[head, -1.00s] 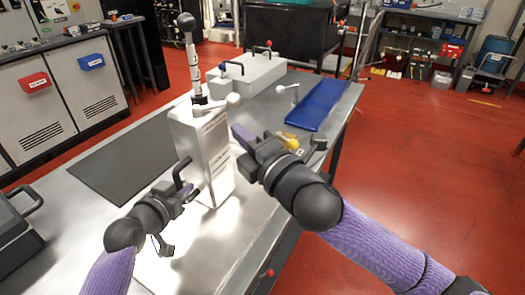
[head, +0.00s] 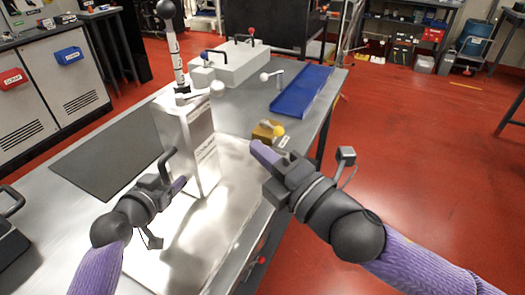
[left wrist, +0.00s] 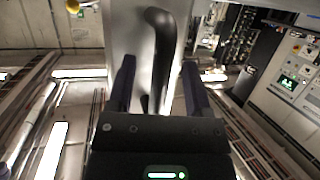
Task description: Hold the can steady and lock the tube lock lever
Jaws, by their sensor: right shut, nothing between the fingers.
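The can (head: 203,150), a tall pale metal box, stands upright on the bench. A banded tube (head: 176,62) with a black ball rises from its top. A lever with a white ball end (head: 217,88) sticks out to the right at the tube's base. A black handle (head: 167,163) is on the can's near side. My left gripper (head: 177,187) is at this handle. In the left wrist view the handle (left wrist: 163,45) lies between the open fingers (left wrist: 157,85), with a gap visible. My right gripper (head: 266,155) is shut and empty, right of the can and below lever height.
A blue tray (head: 302,92) and a pale box with handles (head: 240,62) lie farther back. A dark mat (head: 105,150) lies left of the can. The bench's right edge is close.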

